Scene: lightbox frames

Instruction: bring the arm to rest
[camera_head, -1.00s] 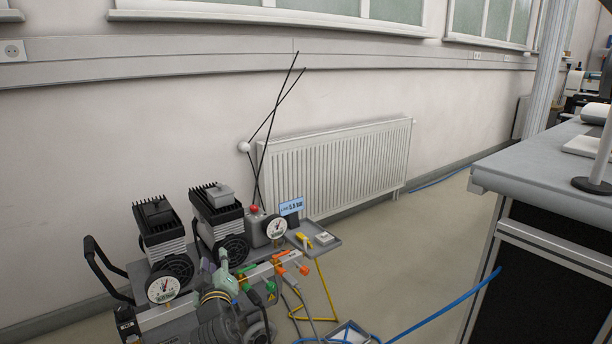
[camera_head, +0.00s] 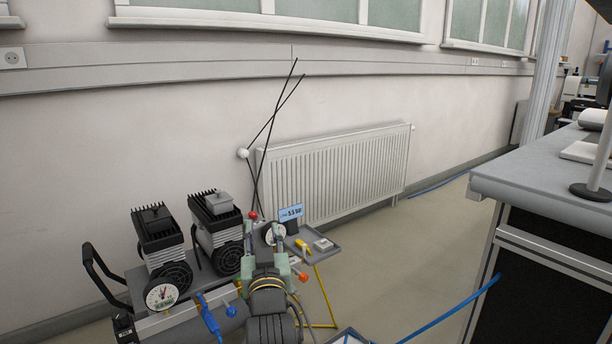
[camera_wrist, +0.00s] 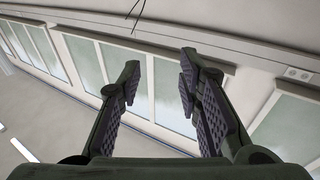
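My gripper (camera_head: 265,229) is in front of the compressor unit (camera_head: 160,232) in the head view, with its fingers pointing up. My dark wrist and forearm below it hide part of the unit's front. In the wrist view my gripper (camera_wrist: 159,72) has its two dark, ribbed fingers spread well apart. Nothing is between them; only the wall and windows show behind. Whether the fingers touch anything on the unit cannot be told from the head view.
A small tray (camera_head: 329,248) and a blue display (camera_head: 290,213) are right of the gripper. A blue hose (camera_head: 445,312) runs to the grey-topped bench (camera_head: 535,182). A blue connector (camera_head: 208,318) is left of my arm.

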